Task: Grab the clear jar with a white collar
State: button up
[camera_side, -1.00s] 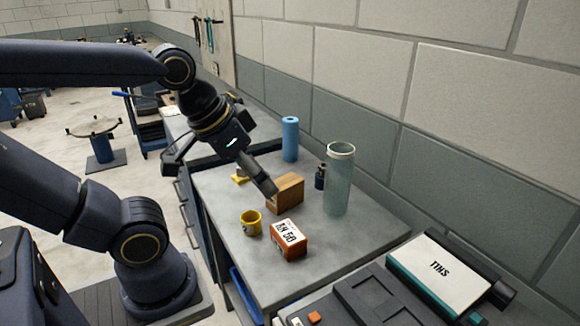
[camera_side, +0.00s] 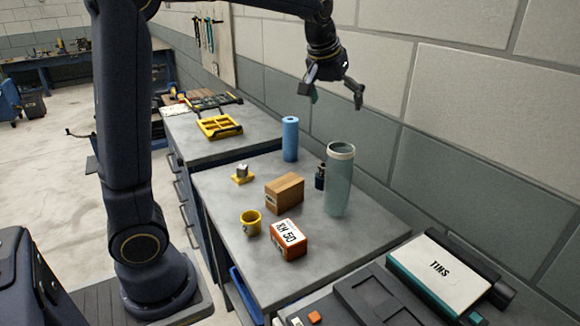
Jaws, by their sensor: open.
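The clear jar with a white collar (camera_side: 339,185) stands upright near the back right of the grey bench top. It is tall, pale green and see-through, with a whitish ring at its top. My gripper (camera_side: 336,98) is up in the air, above and apart from the jar, in front of the wall in the picture. Its two fingers are spread, and nothing is between them.
Left of the jar stand a small dark bottle (camera_side: 320,176), a blue cylinder (camera_side: 290,139) and a wooden block (camera_side: 284,193). Nearer are an orange-brown box (camera_side: 289,240) and a yellow cup (camera_side: 250,223). A yellow-based metal piece (camera_side: 242,173) sits farther left. The wall (camera_side: 460,150) rises close behind.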

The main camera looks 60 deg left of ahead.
jog(key=g, duration=0.1)
send_over(338, 180)
jog(key=w+a, duration=0.1)
jog(key=a, duration=0.1)
jog(key=f, duration=1.5)
jog(key=shift+w+d, duration=0.15)
jog(key=shift+w, duration=0.05)
jog(key=x, duration=0.5)
jog(key=shift+s+a+f, duration=0.15)
jog(key=shift+a+f, duration=0.05)
jog(key=shift+f, duration=0.05)
jog(key=c, duration=1.4)
jog(key=shift+r, duration=0.1)
